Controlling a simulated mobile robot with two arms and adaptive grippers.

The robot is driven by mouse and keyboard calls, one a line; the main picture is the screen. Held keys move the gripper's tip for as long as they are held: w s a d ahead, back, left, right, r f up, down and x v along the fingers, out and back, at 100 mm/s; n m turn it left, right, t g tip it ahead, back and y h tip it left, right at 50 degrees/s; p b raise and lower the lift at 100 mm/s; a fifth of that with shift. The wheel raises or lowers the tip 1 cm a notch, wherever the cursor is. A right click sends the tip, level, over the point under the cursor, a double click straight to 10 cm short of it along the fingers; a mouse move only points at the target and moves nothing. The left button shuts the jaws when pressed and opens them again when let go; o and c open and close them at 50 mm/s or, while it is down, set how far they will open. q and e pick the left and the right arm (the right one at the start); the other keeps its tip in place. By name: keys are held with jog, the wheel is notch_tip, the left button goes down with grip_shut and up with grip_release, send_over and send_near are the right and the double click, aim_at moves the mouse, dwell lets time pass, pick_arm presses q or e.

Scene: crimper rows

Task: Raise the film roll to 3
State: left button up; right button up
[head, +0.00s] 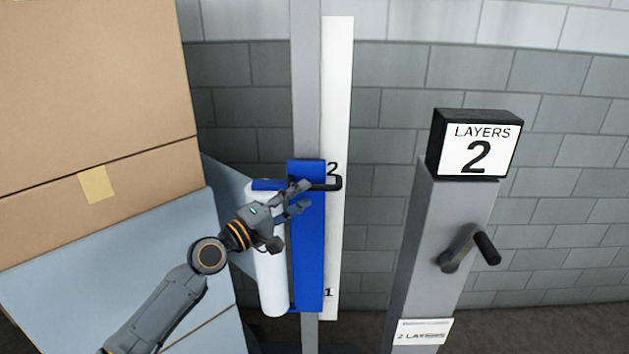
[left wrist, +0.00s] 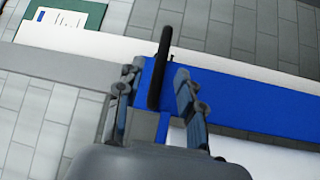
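The film roll (head: 270,275) is a white upright cylinder on a blue carriage (head: 309,255) on a grey mast. The carriage's top edge is about level with the 2 on the white scale strip (head: 338,80); 1 is near its bottom, and no 3 is legible. A black handle (head: 328,185) sticks out near the carriage top. My left gripper (head: 302,197) is at the handle. In the left wrist view its fingers (left wrist: 156,85) are apart, with the black handle (left wrist: 162,62) between them and gaps visible on both sides. My right gripper is not in view.
Stacked cardboard boxes (head: 90,70), the lower part wrapped in bluish film (head: 110,265), stand left. A grey post (head: 432,250) at right carries a sign (head: 478,148) reading LAYERS 2 and a black crank (head: 470,248). A grey block wall is behind.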

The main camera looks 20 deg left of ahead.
aim_at(310, 190)
pick_arm(q)
jog(key=x, duration=0.5)
jog(key=shift+a, duration=0.1)
jog(key=shift+s, duration=0.1)
grip_shut()
